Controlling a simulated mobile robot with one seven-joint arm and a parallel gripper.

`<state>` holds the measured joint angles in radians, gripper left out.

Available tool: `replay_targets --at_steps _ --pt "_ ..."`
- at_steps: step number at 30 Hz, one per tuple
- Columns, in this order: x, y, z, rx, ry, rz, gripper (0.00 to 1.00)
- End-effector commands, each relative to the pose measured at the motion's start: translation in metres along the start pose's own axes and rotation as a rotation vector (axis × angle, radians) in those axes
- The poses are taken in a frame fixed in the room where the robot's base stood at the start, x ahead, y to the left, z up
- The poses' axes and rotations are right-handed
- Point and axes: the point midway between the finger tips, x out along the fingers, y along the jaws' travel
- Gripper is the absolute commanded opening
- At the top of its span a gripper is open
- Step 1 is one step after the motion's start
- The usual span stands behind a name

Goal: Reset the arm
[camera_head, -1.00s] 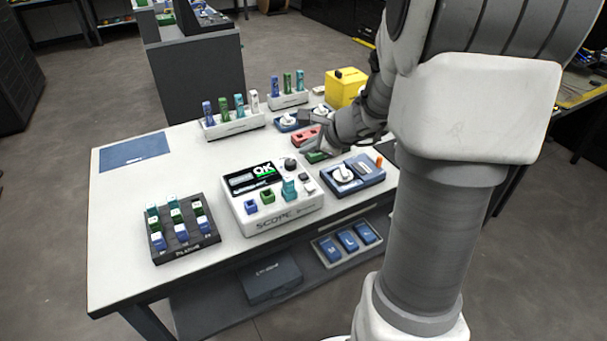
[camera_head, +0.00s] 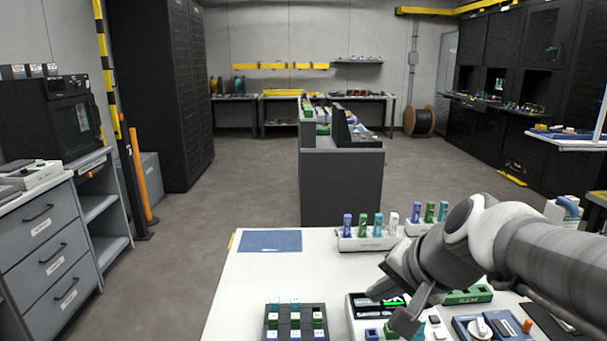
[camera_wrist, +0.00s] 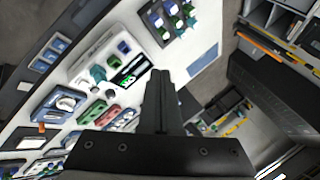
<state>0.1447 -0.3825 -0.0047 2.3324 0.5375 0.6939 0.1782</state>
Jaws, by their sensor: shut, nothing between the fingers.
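My gripper (camera_head: 408,312) is over the white worktable (camera_head: 240,297), just above the scope box (camera_head: 358,312) and hiding part of it. In the wrist view my gripper (camera_wrist: 161,76) shows as two dark fingers pressed together with nothing between them. The scope box (camera_wrist: 108,62) with its lit green screen lies beside the fingers in that view. My arm reaches in from the right in the head view.
A black rack of small connectors (camera_head: 295,322) stands left of the scope box. White holders with coloured sticks (camera_head: 367,243) stand at the table's back. A blue mat (camera_head: 270,241) lies at the back left, with bare table around it. A grey cabinet (camera_head: 341,185) stands beyond.

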Motion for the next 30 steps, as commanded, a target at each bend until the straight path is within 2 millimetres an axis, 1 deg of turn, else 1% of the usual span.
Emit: replay_targets --at_steps 1,4,7,12,15,17,24,27,30 --pt "-0.011 0.005 0.016 -0.107 -0.004 0.025 0.0" --pt "-0.028 0.023 0.041 -0.308 -0.015 0.093 0.0" --pt "-0.042 0.043 0.058 -0.478 -0.019 0.162 0.0" --pt "-0.064 0.077 0.076 -0.724 -0.014 0.279 0.0" --pt "-0.088 0.061 0.066 -0.725 -0.019 0.286 0.0" --pt "-0.098 0.054 0.062 -0.723 -0.019 0.285 0.0" --pt "-0.142 0.024 0.046 -0.72 -0.019 0.284 0.0" --pt "-0.155 0.015 0.041 -0.72 -0.019 0.284 0.0" --pt "-0.163 0.009 0.038 -0.719 -0.019 0.284 0.0"
